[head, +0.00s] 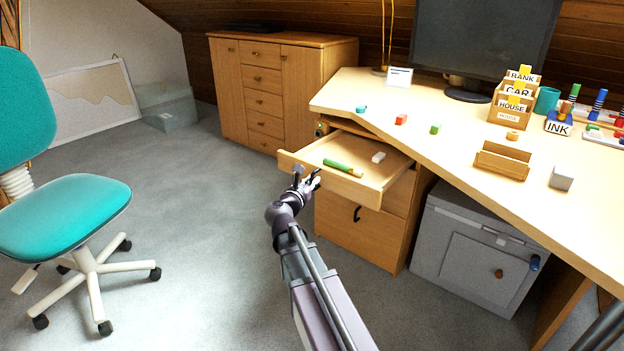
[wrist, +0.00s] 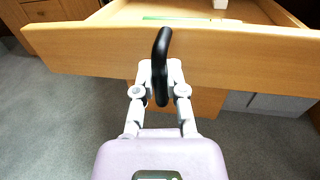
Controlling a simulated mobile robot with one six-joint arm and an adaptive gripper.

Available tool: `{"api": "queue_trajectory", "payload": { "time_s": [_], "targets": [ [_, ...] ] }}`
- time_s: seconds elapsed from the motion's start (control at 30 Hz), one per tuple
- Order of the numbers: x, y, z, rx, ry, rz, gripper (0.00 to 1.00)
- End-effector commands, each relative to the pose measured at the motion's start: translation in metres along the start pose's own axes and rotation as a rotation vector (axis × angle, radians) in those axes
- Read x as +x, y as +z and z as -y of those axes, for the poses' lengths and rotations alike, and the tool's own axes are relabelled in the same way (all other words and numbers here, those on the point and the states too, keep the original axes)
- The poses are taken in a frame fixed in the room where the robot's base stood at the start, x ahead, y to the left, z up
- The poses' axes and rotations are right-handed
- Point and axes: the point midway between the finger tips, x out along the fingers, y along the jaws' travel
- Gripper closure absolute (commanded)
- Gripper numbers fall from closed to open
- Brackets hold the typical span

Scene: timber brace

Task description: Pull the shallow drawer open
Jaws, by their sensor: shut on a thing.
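The shallow drawer (head: 372,188) is pulled out from under the desk, and its inside is visible from above in the head view. A green pen-like stick (head: 343,168) and a small white block (head: 378,157) lie in it. In the wrist view the drawer's wooden front (wrist: 240,58) spans the picture, with a black handle (wrist: 162,50) at its middle. My gripper (head: 306,181) is at the drawer front; in the wrist view its fingers (wrist: 160,84) are shut on the handle.
Below is a deeper drawer with a black handle (head: 357,213). A grey cabinet (head: 470,255) stands to its right. A teal chair (head: 66,215) stands at the left. The desk top (head: 450,155) holds small blocks and boxes. Grey floor between chair and drawer is clear.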

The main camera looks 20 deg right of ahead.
Motion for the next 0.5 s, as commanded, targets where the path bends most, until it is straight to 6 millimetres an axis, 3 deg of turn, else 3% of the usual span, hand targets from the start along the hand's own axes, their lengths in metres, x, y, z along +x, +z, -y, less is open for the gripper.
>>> {"api": "queue_trajectory", "payload": {
  "time_s": [0.37, 0.4, 0.5],
  "targets": [
    [0.0085, 0.0009, 0.0045, -0.002, -0.003, 0.002, 1.0],
    [0.0091, 0.001, 0.005, -0.002, -0.004, 0.003, 0.73],
    [0.0101, 0.0009, 0.0069, -0.002, -0.007, 0.002, 0.49]
  ]
}}
